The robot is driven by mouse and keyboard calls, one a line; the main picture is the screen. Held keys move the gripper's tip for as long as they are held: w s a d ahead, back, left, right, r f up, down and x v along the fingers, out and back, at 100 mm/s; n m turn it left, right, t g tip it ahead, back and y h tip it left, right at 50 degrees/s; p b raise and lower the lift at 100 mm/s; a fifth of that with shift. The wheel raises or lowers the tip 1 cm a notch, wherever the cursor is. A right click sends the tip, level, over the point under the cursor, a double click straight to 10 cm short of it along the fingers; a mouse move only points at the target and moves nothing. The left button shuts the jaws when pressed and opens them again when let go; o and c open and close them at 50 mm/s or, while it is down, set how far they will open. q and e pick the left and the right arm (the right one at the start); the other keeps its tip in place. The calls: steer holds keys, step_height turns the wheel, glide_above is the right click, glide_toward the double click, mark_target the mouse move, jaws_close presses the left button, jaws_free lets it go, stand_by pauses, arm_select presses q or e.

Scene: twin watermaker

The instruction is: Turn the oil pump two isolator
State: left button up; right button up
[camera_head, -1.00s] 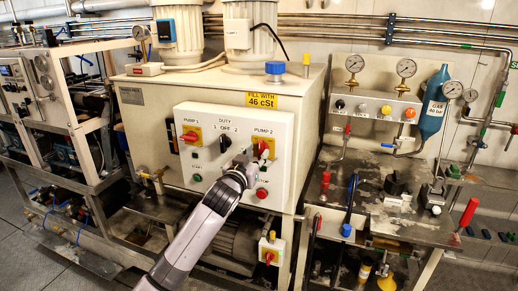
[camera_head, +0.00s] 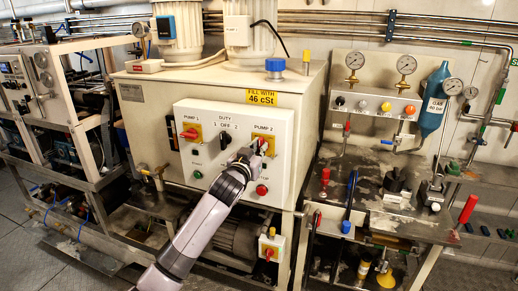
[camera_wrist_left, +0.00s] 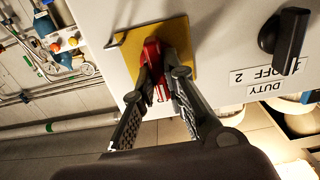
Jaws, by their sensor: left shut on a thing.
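The oil pump two isolator is a red handle (camera_wrist_left: 153,54) on a yellow plate (camera_wrist_left: 127,46), at the upper right of the white control panel (camera_head: 218,178). In the head view the yellow plate (camera_head: 271,143) shows under the PUMP 2 label, and the gripper partly covers the handle. My left gripper (camera_head: 257,149) comes up from below and is at the isolator. In the left wrist view its two fingers (camera_wrist_left: 160,84) are shut around the red handle, one on each side. My right gripper is not in view.
A black duty switch (camera_head: 225,143) sits left of the isolator, and the PUMP 1 isolator (camera_head: 190,134) is farther left. A red button (camera_head: 262,189) is close below the gripper. Gauges and a blue cylinder (camera_head: 434,103) stand at the right.

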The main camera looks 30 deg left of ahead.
arm_select(q)
jaws_close()
steer(key=n+p, duration=0.1)
steer(key=n, duration=0.2)
steer(key=shift+a+r+n+p, duration=0.1)
steer(key=shift+n+p, duration=0.3)
steer(key=shift+s+a+f+n+p, duration=0.15)
steer(key=shift+n+p, duration=1.05)
steer(key=shift+n, duration=1.1)
steer(key=shift+w+a+f+n+p, duration=0.15)
steer(key=shift+n+p, duration=1.05)
steer(key=shift+n, duration=1.1)
steer(key=shift+s+f+n+p, duration=0.15)
steer(key=shift+n+p, duration=1.05)
steer(key=shift+n, duration=1.4)
